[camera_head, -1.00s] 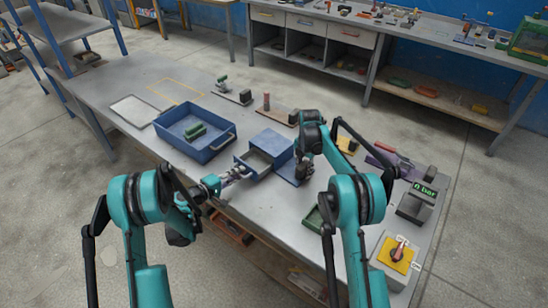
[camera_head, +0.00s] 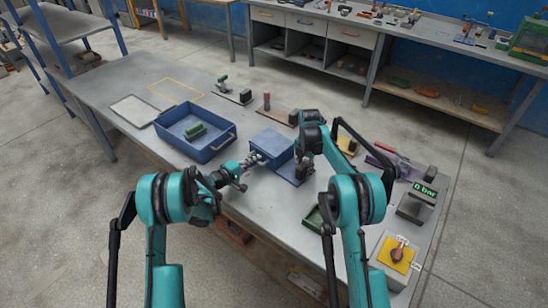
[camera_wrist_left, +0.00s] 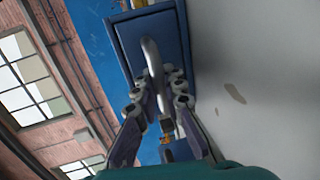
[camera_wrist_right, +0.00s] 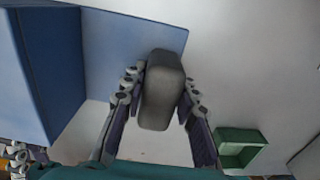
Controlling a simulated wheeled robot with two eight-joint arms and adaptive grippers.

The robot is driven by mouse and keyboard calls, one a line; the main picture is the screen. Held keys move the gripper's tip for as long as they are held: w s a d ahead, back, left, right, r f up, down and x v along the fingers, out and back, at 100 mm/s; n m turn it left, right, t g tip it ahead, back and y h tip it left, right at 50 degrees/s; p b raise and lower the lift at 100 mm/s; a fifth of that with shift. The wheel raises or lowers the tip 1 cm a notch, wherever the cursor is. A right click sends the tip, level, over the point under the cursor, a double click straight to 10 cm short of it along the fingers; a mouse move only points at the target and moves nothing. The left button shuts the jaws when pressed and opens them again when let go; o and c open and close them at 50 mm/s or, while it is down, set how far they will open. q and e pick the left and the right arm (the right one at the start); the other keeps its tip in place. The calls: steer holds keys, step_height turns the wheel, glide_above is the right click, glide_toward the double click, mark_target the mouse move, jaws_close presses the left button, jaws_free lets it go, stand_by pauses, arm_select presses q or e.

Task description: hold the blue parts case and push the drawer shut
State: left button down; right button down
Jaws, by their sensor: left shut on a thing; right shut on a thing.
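The blue parts case (camera_head: 271,144) stands on the grey table in the head view. Its drawer front (camera_wrist_left: 132,40) fills the upper middle of the left wrist view and looks level, or nearly level, with the case frame around it. My left gripper (camera_head: 256,160) is at the drawer, shut on its pale handle (camera_wrist_left: 154,65). My right gripper (camera_wrist_right: 160,85) is shut on a dark grey rounded block (camera_wrist_right: 160,100), which stands on the blue plate (camera_wrist_right: 110,35) beside the case. My right arm hides part of the case's right side in the head view.
A blue open bin (camera_head: 217,151) with a green part (camera_head: 195,131) stands just left of the case. A small green tray (camera_wrist_right: 240,146) lies near the right gripper. A gauge box (camera_head: 417,203) and a yellow plate (camera_head: 396,254) are at the right.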

arm_select(q)
steer(key=c, duration=1.9)
jaws_free()
steer(key=shift+o, duration=0.2)
arm_select(e)
steer(key=shift+f, duration=0.1)
arm_select(q)
steer(key=v, duration=1.2)
steer(key=shift+w, duration=0.1)
arm_select(e)
steer(key=c, duration=1.1)
jaws_free()
